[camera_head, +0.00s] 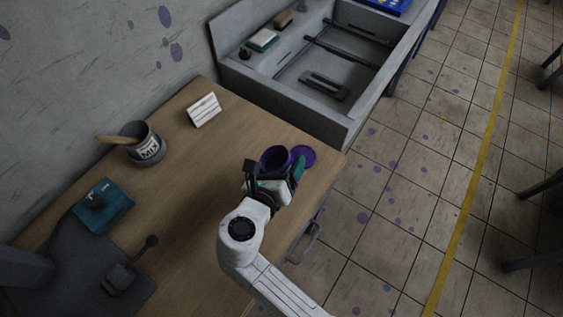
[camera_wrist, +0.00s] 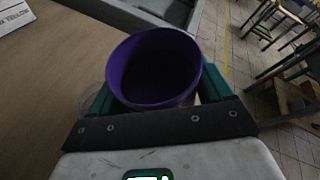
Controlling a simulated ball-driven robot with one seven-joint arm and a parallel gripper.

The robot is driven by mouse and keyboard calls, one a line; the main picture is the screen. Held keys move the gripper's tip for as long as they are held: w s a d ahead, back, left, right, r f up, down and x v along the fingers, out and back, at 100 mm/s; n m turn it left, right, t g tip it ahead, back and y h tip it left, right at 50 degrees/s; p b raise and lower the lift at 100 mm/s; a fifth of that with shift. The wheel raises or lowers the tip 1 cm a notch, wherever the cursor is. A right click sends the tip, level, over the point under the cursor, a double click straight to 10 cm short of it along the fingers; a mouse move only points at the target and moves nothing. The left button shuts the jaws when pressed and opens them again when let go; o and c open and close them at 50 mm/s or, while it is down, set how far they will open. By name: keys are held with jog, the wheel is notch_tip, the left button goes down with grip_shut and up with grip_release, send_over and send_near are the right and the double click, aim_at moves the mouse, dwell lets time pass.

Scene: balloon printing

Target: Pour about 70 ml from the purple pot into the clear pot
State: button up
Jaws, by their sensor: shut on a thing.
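The purple pot (camera_head: 275,158) is held near the front right corner of the wooden table. In the wrist view the purple pot (camera_wrist: 155,68) stands between the two teal fingers, its open mouth facing up toward the camera. Its inside is dark purple; I cannot tell the liquid level. My gripper (camera_head: 274,168) is shut on this pot; it also shows in the wrist view (camera_wrist: 158,97). A faint see-through rim, likely the clear pot (camera_wrist: 90,102), shows just left of the left finger, mostly hidden. I cannot make out the clear pot in the head view.
A round purple disc (camera_head: 303,154) lies right of the pot near the table edge. A grey sink unit (camera_head: 285,95) adjoins behind.

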jog(key=shift+r+n+p, duration=0.15)
jog(key=shift+n+p, duration=0.25)
jog(key=shift+p, duration=0.1)
dwell(0.3)
jog(key=shift+d, duration=0.1)
jog(key=shift+n+h, duration=0.3)
jog(key=shift+h, duration=0.2)
jog(key=shift+n, duration=0.3)
jog(key=shift+n+h, duration=0.3)
jog(key=shift+n, duration=0.3)
